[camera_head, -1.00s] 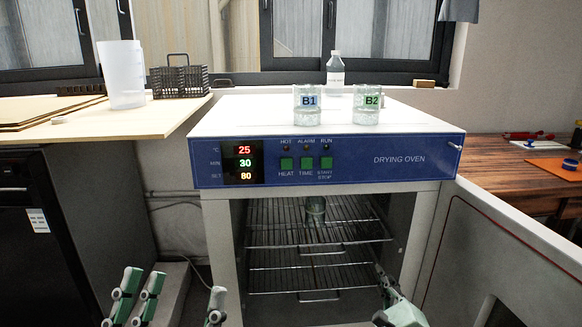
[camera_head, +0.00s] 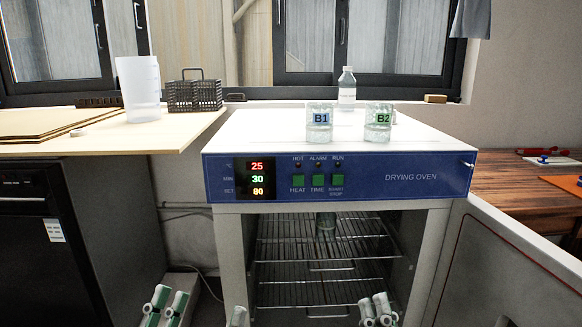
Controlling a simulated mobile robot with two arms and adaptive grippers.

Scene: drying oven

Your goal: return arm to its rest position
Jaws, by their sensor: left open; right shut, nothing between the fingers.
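The drying oven (camera_head: 335,176) stands in the middle with its front open and the door (camera_head: 510,262) swung out to the right. Beakers B1 (camera_head: 320,132) and B2 (camera_head: 379,131) stand upright on the oven top. My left gripper (camera_head: 203,306) is at the bottom edge, left of the oven opening, with its fingers apart and nothing between them. My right gripper (camera_head: 378,308) is low in front of the oven's right side, fingers together and empty. Both are cut off by the frame's bottom.
A plastic bottle (camera_head: 347,86) stands at the back of the oven top. A white jug (camera_head: 140,91) and a black wire basket (camera_head: 194,94) are on the left table (camera_head: 160,139). A wooden bench (camera_head: 520,194) is at the right, behind the door.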

